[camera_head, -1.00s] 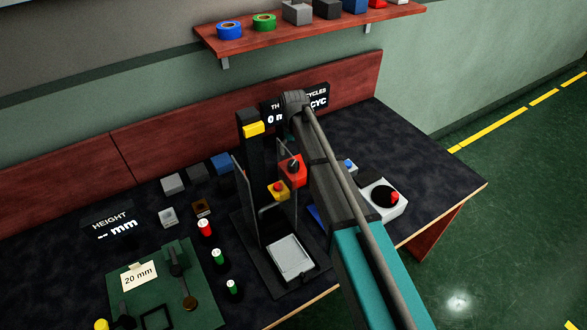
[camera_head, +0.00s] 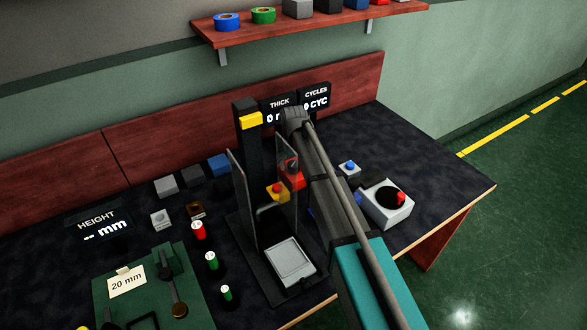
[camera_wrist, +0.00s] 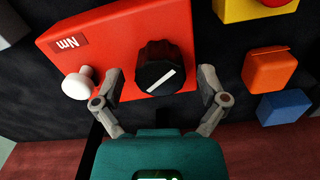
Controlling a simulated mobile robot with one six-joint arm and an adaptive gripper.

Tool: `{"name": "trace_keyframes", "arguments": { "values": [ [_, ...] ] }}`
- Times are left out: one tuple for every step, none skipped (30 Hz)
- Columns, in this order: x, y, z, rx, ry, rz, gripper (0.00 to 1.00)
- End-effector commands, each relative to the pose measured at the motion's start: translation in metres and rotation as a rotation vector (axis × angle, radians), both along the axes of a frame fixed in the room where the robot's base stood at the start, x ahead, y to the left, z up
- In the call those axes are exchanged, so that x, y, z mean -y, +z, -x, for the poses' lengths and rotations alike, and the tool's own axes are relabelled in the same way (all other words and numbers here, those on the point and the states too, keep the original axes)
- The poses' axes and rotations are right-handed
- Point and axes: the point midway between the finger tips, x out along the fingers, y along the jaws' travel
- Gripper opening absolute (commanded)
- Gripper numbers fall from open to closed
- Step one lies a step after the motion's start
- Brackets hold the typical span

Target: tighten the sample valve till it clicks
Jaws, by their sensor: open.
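In the wrist view a red box marked "Nm" (camera_wrist: 110,45) carries a black ribbed knob (camera_wrist: 160,68) with a white pointer line and a white round-topped knob (camera_wrist: 77,84). Nothing here is labelled as the sample valve. My gripper (camera_wrist: 160,82) is open and empty, with one finger on each side of the black knob. I cannot tell whether the fingers touch it. In the head view the red box (camera_head: 292,174) shows beside my arm, partly hidden. My gripper is hidden there behind my arm.
In the head view a press-like stand with clear side panels (camera_head: 246,190) is left of my arm. A white box with a black disc (camera_head: 388,205) stands to the right. Orange (camera_wrist: 270,68) and blue (camera_wrist: 284,106) blocks lie to the right in the wrist view.

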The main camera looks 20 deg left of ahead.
Motion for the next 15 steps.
{"name": "trace_keyframes", "arguments": {
  "values": [
    [0.0000,-0.0027,0.0000,0.000,0.000,0.000,0.92],
    [0.0000,-0.0031,0.0000,0.000,0.000,0.000,0.92],
    [0.0000,-0.0035,0.0000,0.000,0.000,0.000,0.92],
    [0.0000,-0.0036,0.0000,0.000,0.000,0.000,0.92],
    [0.0000,-0.0037,0.0000,0.000,0.000,0.000,0.92],
    [0.0000,-0.0037,0.0000,0.000,0.000,0.000,0.92],
    [0.0000,-0.0036,0.0000,0.000,0.000,0.000,0.92],
    [0.0000,-0.0035,0.0000,0.000,0.000,0.000,0.92],
    [0.0000,-0.0034,0.0000,0.000,0.000,0.000,0.92],
    [0.0000,-0.0034,0.0000,0.000,0.000,0.000,0.92],
    [0.0000,-0.0033,0.0000,0.000,0.000,0.000,0.92],
    [0.0000,-0.0033,0.0000,0.000,0.000,0.000,0.92],
    [0.0000,-0.0033,0.0000,0.000,0.000,0.000,0.92],
    [0.0000,-0.0033,0.0000,0.000,0.000,0.000,0.90],
    [0.0000,-0.0033,0.0000,0.000,0.000,0.000,0.83]
  ]
}}
